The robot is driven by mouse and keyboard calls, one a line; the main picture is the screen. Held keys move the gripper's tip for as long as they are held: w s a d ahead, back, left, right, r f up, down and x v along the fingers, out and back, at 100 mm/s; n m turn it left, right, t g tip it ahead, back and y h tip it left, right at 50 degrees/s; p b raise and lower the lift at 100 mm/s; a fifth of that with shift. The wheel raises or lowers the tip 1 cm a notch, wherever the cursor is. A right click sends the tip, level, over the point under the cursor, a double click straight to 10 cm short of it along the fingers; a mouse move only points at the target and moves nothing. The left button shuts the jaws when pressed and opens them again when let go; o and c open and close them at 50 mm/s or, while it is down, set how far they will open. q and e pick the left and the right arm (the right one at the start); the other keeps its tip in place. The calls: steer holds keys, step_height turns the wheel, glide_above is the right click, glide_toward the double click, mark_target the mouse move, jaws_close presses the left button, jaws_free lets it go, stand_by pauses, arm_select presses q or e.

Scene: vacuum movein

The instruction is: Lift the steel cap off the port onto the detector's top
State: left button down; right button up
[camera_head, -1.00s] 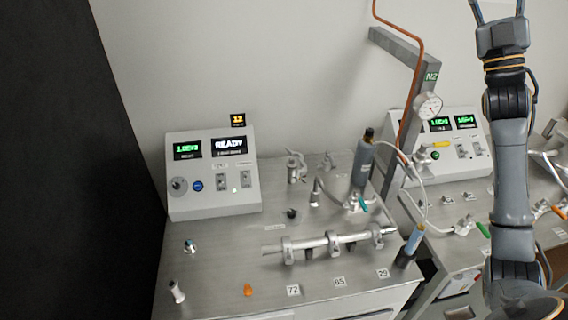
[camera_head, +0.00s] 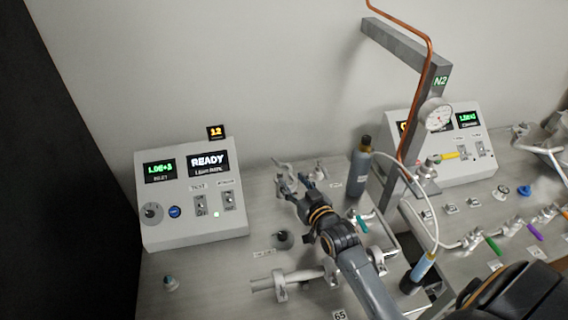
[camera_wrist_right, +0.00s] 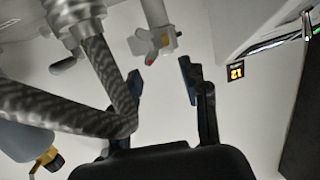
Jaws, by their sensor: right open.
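The detector (camera_head: 190,215) is the grey box with the READY screen, at the left in the head view; its top edge looks bare apart from a small orange-lit display (camera_head: 216,132). My right gripper (camera_head: 298,182) is at a steel fitting (camera_head: 287,180) behind the bench's middle. In the right wrist view my fingers (camera_wrist_right: 161,70) are apart with nothing between the tips. A pale fitting with a red tip (camera_wrist_right: 155,40) lies just beyond them. I cannot tell which part is the steel cap; the gripper and arm hide some of that area.
In the right wrist view a ribbed hose (camera_wrist_right: 105,90) runs close beside a finger. My forearm covers part of the clamped steel tube (camera_head: 275,285).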

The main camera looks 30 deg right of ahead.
mark_target(281, 172)
steer(key=w, duration=0.2)
steer(key=w+p, duration=0.1)
steer(key=w, duration=0.1)
steer(key=w+f+p, duration=0.1)
steer(key=w, duration=0.1)
steer(key=shift+a, duration=0.4)
steer(key=shift+w+f, duration=0.1)
steer(key=shift+w, duration=0.2)
steer(key=shift+w+f, duration=0.15)
steer(key=shift+w, duration=0.15)
jaws_close()
arm_select(q)
steer(key=a+r, duration=0.2)
steer(key=shift+w+a, duration=0.2)
steer(key=shift+a, duration=0.15)
